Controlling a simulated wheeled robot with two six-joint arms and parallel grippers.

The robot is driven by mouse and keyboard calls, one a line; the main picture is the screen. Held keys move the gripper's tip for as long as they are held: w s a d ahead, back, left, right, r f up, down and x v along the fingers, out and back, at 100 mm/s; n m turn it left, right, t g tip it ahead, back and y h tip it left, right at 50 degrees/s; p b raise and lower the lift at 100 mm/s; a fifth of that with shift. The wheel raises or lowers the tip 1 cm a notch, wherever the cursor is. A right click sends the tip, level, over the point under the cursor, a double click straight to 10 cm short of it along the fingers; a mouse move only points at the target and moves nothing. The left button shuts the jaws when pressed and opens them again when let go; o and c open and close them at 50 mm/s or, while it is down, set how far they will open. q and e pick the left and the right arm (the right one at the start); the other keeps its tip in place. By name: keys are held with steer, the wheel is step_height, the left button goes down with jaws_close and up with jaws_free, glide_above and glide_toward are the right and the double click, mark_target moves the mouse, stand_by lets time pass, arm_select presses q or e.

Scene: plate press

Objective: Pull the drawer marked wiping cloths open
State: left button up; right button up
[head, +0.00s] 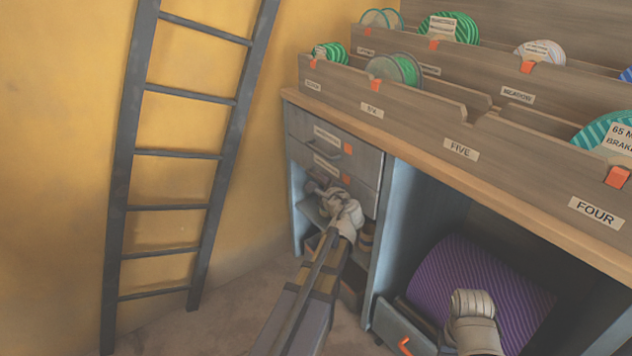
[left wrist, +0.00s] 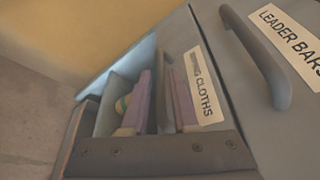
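The drawer marked wiping cloths (left wrist: 203,88) is the lower of two stacked grey drawers; it also shows in the head view (head: 362,193). Its front looks flush with the drawer above, so it appears closed. Its grey bar handle (left wrist: 163,88) lies between the two purplish finger pads of my left gripper, with little or no gap visible on either side. In the head view my left gripper (head: 335,200) covers that handle and part of the drawer front. My right gripper (head: 472,303) is at the lower right, in front of a purple roll; its fingers cannot be made out clearly.
The leader bars drawer (left wrist: 300,45) with its handle sits directly above. Below is an open cubby with items inside. The purple ribbed roll (head: 480,285) fills the bay to the right. A ladder (head: 185,153) leans at the yellow wall; floor left of the cabinet is clear.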

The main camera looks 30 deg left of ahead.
arm_select(q)
steer(key=x, duration=0.3)
steer(key=shift+d, duration=0.1)
steer(key=shift+c, duration=0.4)
jaws_close()
steer(key=shift+s, duration=0.1)
stand_by(0.8)
